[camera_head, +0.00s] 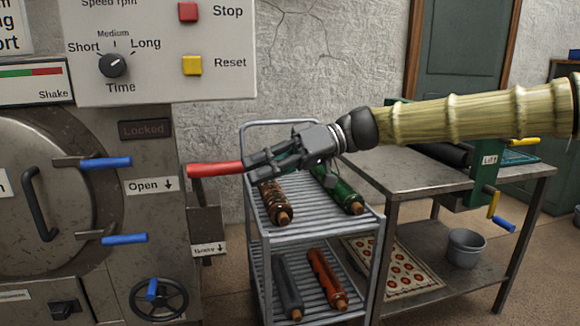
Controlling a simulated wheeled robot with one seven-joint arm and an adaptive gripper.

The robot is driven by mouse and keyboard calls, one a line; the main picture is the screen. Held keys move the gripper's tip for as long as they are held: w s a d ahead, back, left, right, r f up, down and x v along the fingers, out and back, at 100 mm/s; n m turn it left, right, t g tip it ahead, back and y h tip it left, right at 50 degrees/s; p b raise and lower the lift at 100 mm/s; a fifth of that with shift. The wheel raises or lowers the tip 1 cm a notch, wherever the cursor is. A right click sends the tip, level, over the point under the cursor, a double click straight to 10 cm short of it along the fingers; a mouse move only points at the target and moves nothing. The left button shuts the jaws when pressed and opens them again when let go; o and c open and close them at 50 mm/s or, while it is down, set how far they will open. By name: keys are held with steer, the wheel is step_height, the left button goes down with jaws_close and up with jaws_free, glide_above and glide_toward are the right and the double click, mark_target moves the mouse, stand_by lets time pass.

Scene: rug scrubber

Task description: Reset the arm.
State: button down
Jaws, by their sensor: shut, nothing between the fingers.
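My arm (450,120), with a bamboo-like yellow-green covering, reaches in from the right edge toward the machine. My gripper (250,169) is shut and empty at its left end, above the cart. Its fingertips are at the right end of a red lever handle (213,170) on the machine's side. I cannot tell whether they touch it. The handle lies nearly level. The machine panel has a yellow Reset button (192,65), a red Stop button (188,12) and a black Time dial (113,65).
A wire cart (262,238) holds several rolled items below my gripper. A metal table (400,173) stands to the right, with a grey bucket (465,247) on its lower shelf. Blue door handles (106,163) stick out from the machine at left.

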step_height(320, 180, down, 28)
steer(key=a+r+m+t+h, duration=0.1)
steer(key=m+t+h, duration=0.15)
steer(key=m, duration=0.35)
steer(key=s+d+f+m+h, duration=0.2)
steer(key=s+d+f, duration=0.1)
steer(key=f, duration=0.9)
steer(key=s+d+f+m+h, duration=0.2)
steer(key=s+f, duration=0.1)
steer(key=f, duration=0.8)
steer(key=s+d+f+m+t+h, duration=0.1)
steer(key=s+d+f+h, duration=0.1)
steer(key=s+d+f, duration=0.5)
steer(key=s+d+f+m+h, duration=0.25)
steer(key=s+d+f, duration=0.3)
steer(key=f, duration=0.35)
steer(key=s+d+f+t+h+p, duration=0.1)
steer(key=s+d+f+h, duration=0.25)
steer(key=s+d, duration=0.95)
step_height(320, 180, up, 27)
steer(key=a+p, duration=0.1)
steer(key=p, duration=2.7)
steer(key=shift+s+a, duration=0.15)
steer(key=shift+s, duration=0.1)
steer(key=shift+r, duration=0.1)
